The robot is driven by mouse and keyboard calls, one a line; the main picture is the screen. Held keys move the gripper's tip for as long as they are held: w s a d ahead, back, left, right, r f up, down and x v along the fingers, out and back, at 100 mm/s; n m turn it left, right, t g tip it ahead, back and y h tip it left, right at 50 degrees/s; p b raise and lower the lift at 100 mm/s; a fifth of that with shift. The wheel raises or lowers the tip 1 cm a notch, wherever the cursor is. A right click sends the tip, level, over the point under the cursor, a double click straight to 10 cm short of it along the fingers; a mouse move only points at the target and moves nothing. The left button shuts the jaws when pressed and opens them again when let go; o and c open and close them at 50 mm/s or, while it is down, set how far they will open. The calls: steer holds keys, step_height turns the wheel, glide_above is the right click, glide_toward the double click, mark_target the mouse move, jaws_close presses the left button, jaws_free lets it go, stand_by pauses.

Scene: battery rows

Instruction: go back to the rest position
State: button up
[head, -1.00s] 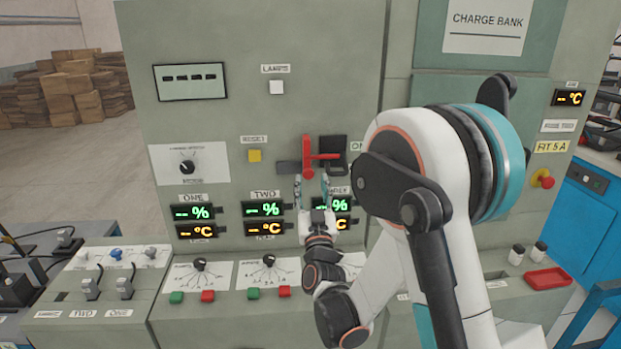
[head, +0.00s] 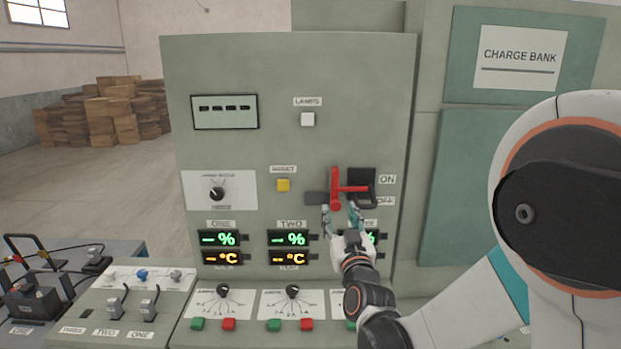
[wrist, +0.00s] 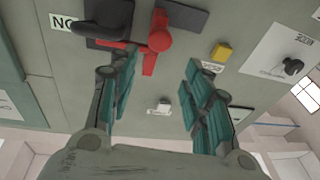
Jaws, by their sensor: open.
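My gripper (head: 341,218) is open and empty, just below a red lever (head: 337,188) on the grey-green panel (head: 390,100). The lever has an upright red bar and a red arm reaching right to a black block beside the ON and OFF labels. In the wrist view the teal fingers (wrist: 160,95) are spread apart, with the red lever (wrist: 150,55) beyond them, near the left finger. I cannot tell whether a finger touches the lever. My forearm and hand hide part of the third display.
Displays ONE (head: 219,239) and TWO (head: 289,239), a yellow button (head: 283,185) and a black knob (head: 217,193) are on the panel. A ledge with dials and green and red buttons (head: 229,324) juts out below. Cardboard boxes (head: 110,110) stand far back left.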

steer(key=s+d+f+g, duration=0.2)
steer(key=s+d+g, duration=0.2)
steer(key=s, duration=0.7)
steer(key=s+d+f+m+g+h, duration=0.1)
steer(key=s+d+f+g, duration=0.2)
steer(key=s, duration=0.8)
steer(key=s+d+f+g+h, duration=0.1)
steer(key=s+d+g, duration=0.4)
steer(key=s, duration=0.6)
steer(key=shift+s+f+m+g, duration=0.4)
steer(key=shift+f, duration=0.35)
steer(key=shift+c, duration=0.6)
